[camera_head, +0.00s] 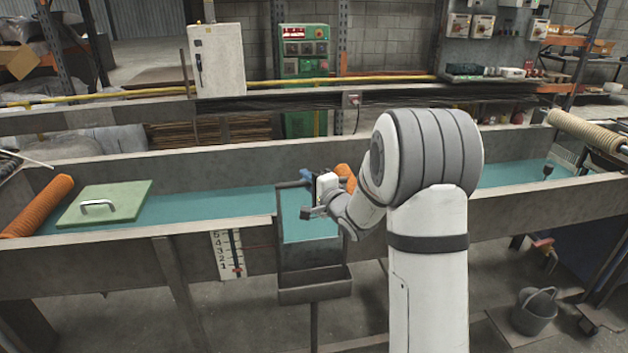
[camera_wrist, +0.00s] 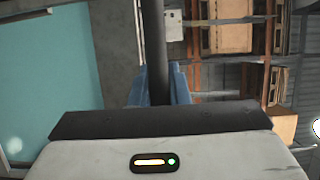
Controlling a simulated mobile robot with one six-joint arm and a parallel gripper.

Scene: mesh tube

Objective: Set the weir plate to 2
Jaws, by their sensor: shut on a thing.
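My gripper (camera_head: 307,176) is at the channel's near side, above the overflow notch. In the wrist view its blue fingers (camera_wrist: 158,92) are shut on a dark bar (camera_wrist: 152,40), which looks like the weir plate's handle. The bar's end (camera_head: 290,185) shows left of the fingers in the head view. The grey weir plate (camera_head: 312,252) appears below the notch, above a small trough. A white scale (camera_head: 226,250) numbered 1 to 5 hangs left of it. Its red pointer (camera_head: 238,269) is low, near the 1; the exact reading is too small to tell.
Blue-green water (camera_head: 200,205) fills the channel. A green float board (camera_head: 115,208) with a metal handle and an orange mesh tube (camera_head: 38,205) lie at the left. A grey trough (camera_head: 315,286) sits below the notch. A bucket (camera_head: 535,310) stands on the floor at the right.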

